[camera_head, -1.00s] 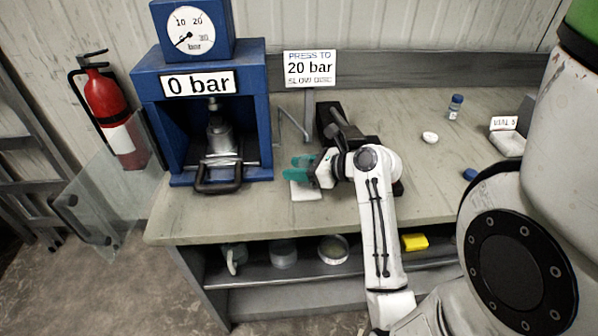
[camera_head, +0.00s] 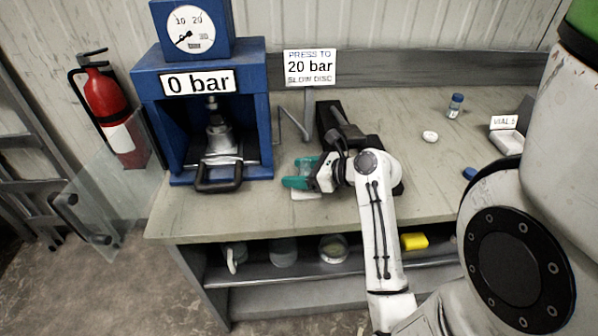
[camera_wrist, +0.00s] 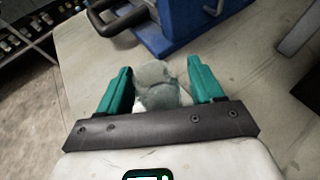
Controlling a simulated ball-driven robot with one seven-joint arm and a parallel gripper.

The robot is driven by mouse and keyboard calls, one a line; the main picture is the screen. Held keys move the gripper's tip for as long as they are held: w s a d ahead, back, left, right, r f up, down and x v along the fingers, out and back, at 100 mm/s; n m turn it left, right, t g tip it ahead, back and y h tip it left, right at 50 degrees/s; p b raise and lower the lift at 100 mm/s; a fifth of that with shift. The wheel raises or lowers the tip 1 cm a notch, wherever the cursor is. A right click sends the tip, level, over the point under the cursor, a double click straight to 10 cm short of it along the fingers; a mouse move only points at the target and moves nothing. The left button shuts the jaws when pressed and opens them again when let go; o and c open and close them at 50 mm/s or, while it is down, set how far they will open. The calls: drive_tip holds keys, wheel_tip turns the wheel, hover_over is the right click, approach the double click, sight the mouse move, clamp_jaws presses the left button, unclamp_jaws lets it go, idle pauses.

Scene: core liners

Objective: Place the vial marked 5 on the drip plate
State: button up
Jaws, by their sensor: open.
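My gripper (camera_head: 301,173), with teal fingers, is low over the left middle of the bench. It also shows in the wrist view (camera_wrist: 160,88), open, one finger on each side of a clear, glassy object (camera_wrist: 155,75). I cannot read any mark on this object, and its lower part is hidden by the gripper. A small white plate (camera_head: 306,194), apparently the drip plate, lies under the gripper and is partly covered by it. A vial with a blue cap (camera_head: 455,105) stands upright at the back right of the bench; its mark is not readable.
A blue press (camera_head: 258,120) reading 0 bar stands left of my gripper. A dark metal stand (camera_head: 340,127) is just behind it. A white tray labelled VIALS (camera_head: 507,141), a white round piece (camera_head: 430,136) and a blue cap (camera_head: 470,173) lie to the right.

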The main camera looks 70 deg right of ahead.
drive_tip(key=v, duration=1.1)
drive_tip(key=shift+s+r, duration=0.15)
drive_tip(key=shift+r, duration=0.05)
drive_tip(key=shift+s+a+r, duration=0.1)
drive_tip(key=shift+s, duration=0.25)
drive_tip(key=shift+s, duration=0.1)
